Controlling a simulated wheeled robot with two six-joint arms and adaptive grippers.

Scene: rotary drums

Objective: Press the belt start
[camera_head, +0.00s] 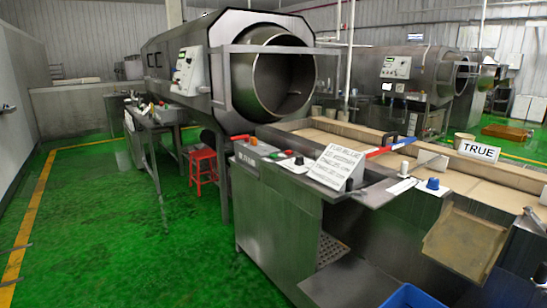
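A grey control box (262,153) sits on the near left corner of the steel conveyor machine. The brown belt (320,137) lies in a long steel trough behind the ledge. Neither of my grippers can be made out in the head view.
A large open drum (272,78) stands behind. A red stool (203,167) is at the left of the machine. A blue bin (413,297) is at the bottom. The green floor at left is clear.

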